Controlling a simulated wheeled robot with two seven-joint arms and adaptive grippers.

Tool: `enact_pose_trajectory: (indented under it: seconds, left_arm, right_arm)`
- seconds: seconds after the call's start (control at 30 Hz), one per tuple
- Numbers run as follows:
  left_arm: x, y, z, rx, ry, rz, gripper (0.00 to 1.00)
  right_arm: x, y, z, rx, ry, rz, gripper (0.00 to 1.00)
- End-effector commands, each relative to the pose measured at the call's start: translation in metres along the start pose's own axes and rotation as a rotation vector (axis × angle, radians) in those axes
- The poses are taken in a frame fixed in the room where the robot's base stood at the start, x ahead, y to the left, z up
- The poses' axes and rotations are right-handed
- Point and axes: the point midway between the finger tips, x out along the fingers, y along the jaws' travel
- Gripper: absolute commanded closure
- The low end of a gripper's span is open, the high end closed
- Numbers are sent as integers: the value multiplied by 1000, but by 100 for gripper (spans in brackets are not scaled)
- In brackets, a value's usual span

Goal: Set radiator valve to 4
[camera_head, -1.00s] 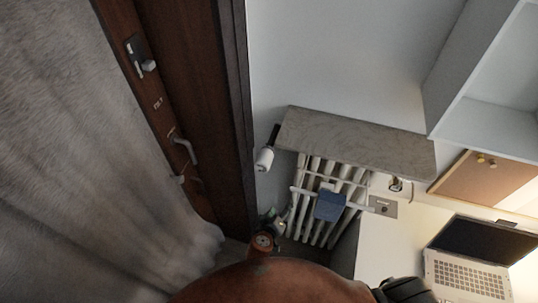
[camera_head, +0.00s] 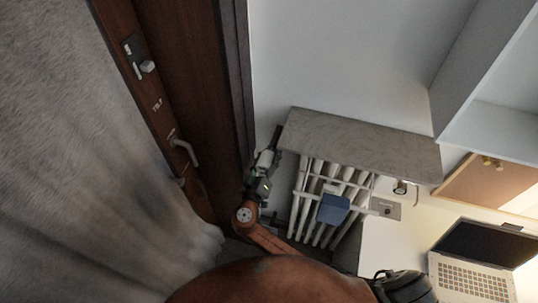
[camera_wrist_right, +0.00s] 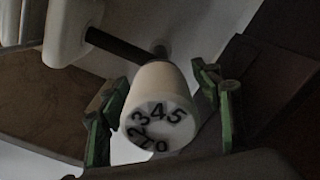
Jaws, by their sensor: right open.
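The radiator valve (camera_wrist_right: 158,82) is a white knob with black digits 0 to 5 on its end face. In the right wrist view, 3, 4 and 5 are at the upper part of the face and 0, 1 and 2 at the lower part. I cannot make out a pointer mark. In the head view the valve (camera_head: 265,157) is small and partly covered by my right gripper (camera_head: 268,163). That gripper is open, with its green-edged fingers (camera_wrist_right: 163,100) on either side of the knob. Contact with the knob cannot be told. My left gripper is not in view.
The white radiator (camera_head: 312,205) has a blue box (camera_head: 333,209) on its front and a grey stone shelf (camera_head: 355,140) above. A brown door (camera_head: 190,75) and a grey curtain (camera_head: 70,150) are on the left. A desk with a laptop (camera_head: 470,265) is at right.

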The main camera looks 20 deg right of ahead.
Motion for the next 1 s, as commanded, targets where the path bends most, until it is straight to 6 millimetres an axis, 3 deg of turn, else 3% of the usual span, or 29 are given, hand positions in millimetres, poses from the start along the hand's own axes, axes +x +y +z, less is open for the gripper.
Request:
enact_pose_trajectory:
  seconds: [0.33,0.93,1.0]
  left_arm:
    - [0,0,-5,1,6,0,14]
    - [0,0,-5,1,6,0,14]
    - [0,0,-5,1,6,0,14]
  right_arm:
    - [4,0,0,0,-1,-1,43]
    - [3,-1,0,0,-1,-2,84]
    - [3,-1,0,-1,-1,-2,84]
